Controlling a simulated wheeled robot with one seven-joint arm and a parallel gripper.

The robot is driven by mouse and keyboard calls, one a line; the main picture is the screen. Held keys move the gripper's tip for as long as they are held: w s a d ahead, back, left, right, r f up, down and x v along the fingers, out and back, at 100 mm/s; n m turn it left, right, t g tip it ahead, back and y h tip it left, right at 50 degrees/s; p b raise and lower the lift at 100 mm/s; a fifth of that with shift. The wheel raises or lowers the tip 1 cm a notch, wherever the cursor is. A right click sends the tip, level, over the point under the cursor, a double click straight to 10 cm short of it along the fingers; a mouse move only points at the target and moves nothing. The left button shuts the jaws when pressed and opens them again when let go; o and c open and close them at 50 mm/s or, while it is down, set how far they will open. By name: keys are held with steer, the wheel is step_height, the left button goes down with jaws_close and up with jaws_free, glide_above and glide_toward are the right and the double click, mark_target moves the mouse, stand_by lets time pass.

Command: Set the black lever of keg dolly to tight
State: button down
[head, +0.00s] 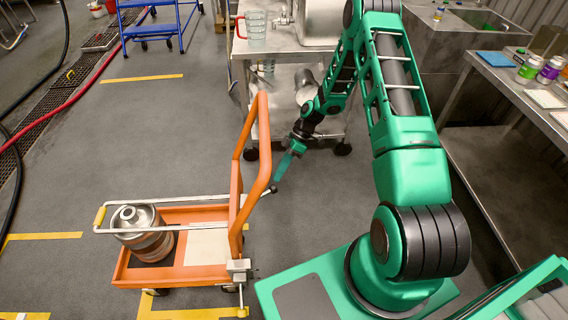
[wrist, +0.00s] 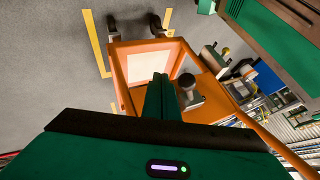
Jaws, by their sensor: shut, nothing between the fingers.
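The keg dolly (head: 205,273) is an orange cart with an upright orange handle frame; its orange frame also fills the middle of the wrist view (wrist: 133,47). A black lever (wrist: 187,81) with a rounded knob stands up from a grey block just right of my fingers in the wrist view. My gripper (head: 278,181) is at the right side of the dolly's handle in the head view. Its green fingers (wrist: 161,95) are together and empty, beside the lever. I cannot tell whether they touch it. In the head view the lever is not clear.
A metal keg (head: 146,236) stands on the dolly's left end, with a yellow-gripped bar (head: 100,217) around it. A steel table (head: 290,48) with a measuring jug (head: 256,25) stands behind my gripper. A blue cart (head: 152,28) is farther back. The floor left of the dolly is mostly clear.

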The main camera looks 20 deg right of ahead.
steer(key=shift+s+a+r, duration=0.15)
steer(key=shift+s+a, duration=0.15)
steer(key=shift+s, duration=0.2)
steer(key=shift+s+a+r, duration=0.1)
steer(key=shift+s+a, duration=0.15)
steer(key=shift+s, duration=0.25)
